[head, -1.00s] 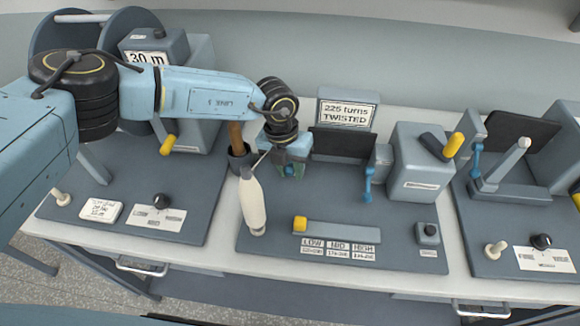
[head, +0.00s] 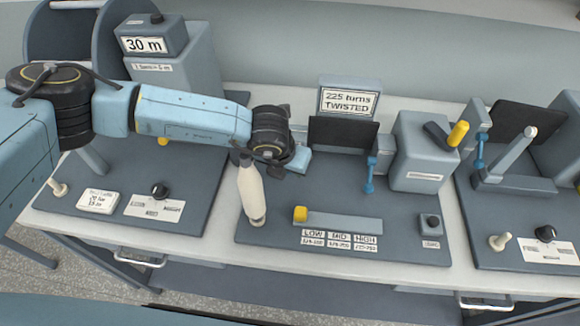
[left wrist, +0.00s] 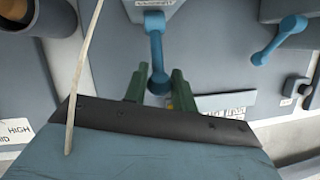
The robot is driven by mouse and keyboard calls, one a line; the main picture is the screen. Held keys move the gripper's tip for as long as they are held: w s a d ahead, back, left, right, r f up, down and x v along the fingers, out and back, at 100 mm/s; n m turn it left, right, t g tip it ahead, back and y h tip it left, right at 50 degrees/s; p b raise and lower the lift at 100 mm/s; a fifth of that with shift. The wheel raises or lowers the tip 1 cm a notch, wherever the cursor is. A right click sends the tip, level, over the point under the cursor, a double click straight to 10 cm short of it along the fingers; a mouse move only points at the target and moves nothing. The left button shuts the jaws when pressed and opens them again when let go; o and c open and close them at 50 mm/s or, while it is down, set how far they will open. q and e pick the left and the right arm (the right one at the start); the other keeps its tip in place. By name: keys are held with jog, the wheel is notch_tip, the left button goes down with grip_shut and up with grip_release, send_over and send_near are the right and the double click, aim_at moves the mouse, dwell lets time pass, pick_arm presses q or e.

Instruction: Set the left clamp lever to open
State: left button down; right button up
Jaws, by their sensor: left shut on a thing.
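The left clamp lever (left wrist: 155,42) is a blue arm with a rounded pivot, hanging from a grey block in the left wrist view. My left gripper (left wrist: 158,88) has its green fingers on either side of the lever's free end and is shut on it. In the head view my left wrist hides this lever and the fingertips; only part of the blue gripper body (head: 300,160) shows. The right clamp lever (head: 369,175) is blue and hangs down beside the dark panel. It also shows in the left wrist view (left wrist: 280,40). My right gripper is not in view.
A white spindle-shaped piece (head: 251,192) stands just left of my left gripper. A slider with a yellow knob (head: 300,214) lies in front. A grey box with a yellow-tipped lever (head: 458,134) stands at right. A sign (head: 349,101) reads "225 turns TWISTED". A pale cord (left wrist: 84,75) crosses the wrist view.

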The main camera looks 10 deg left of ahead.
pick_arm(q)
jog(key=c, duration=1.2)
grip_release()
jog(key=shift+o, duration=0.2)
jog(key=shift+r, duration=0.15)
jog(key=b+v, duration=0.1)
jog(key=v, duration=1.2)
jog(key=shift+b, duration=0.4)
jog(key=shift+s+r, duration=0.1)
